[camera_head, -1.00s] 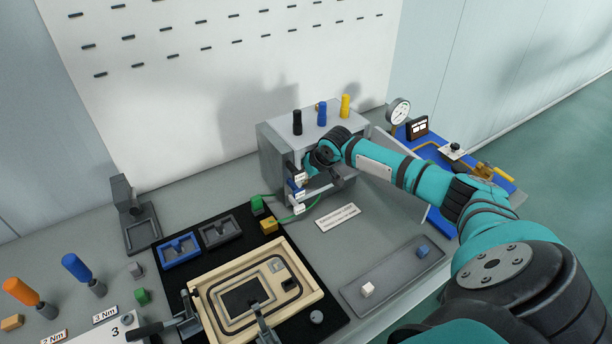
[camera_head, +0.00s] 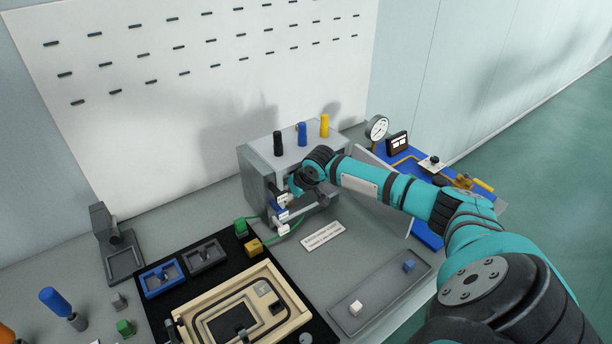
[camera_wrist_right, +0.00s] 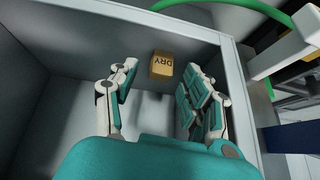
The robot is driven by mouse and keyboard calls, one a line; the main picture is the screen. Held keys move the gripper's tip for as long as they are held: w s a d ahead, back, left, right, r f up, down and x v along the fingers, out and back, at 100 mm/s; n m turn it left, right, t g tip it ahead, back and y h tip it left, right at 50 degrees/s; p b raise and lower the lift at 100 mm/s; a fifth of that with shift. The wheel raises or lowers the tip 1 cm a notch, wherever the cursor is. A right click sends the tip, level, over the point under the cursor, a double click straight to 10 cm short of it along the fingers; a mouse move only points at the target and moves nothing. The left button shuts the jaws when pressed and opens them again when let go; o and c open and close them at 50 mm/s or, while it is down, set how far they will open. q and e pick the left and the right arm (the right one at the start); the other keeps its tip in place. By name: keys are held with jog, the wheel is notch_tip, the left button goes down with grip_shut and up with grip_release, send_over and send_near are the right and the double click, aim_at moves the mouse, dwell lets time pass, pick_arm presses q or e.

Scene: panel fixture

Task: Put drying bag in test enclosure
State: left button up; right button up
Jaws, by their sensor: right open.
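The test enclosure (camera_head: 258,172) is a grey box with an open front, standing at the back of the bench in the head view. My right gripper (camera_head: 303,190) is at its open front. In the right wrist view, grey inner walls surround the right gripper (camera_wrist_right: 157,92), whose fingers are spread apart. The drying bag (camera_wrist_right: 161,64), a small tan block marked DRY, sits inside the enclosure, ahead of and between the fingertips. The fingers do not close on it; whether they touch it is unclear. The bag is hidden in the head view. My left gripper is out of view.
Black, blue and yellow knobs (camera_head: 302,134) stand on the enclosure top. A green cable (camera_head: 262,231) and small connectors lie by its front left. A tan frame (camera_head: 258,272) lies on the black mat. A grey tray (camera_head: 380,292) and a blue gauge panel (camera_head: 428,237) are at right.

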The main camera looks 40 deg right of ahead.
jog(key=s+b, duration=0.1)
jog(key=s, duration=0.9)
jog(key=shift+s+d+b, duration=0.2)
jog(key=shift+s+b, duration=0.15)
jog(key=shift+s, duration=0.05)
jog(key=shift+s+a, duration=0.1)
jog(key=shift+s, duration=0.45)
jog(key=shift+s+r, duration=0.1)
jog(key=shift+s, duration=0.05)
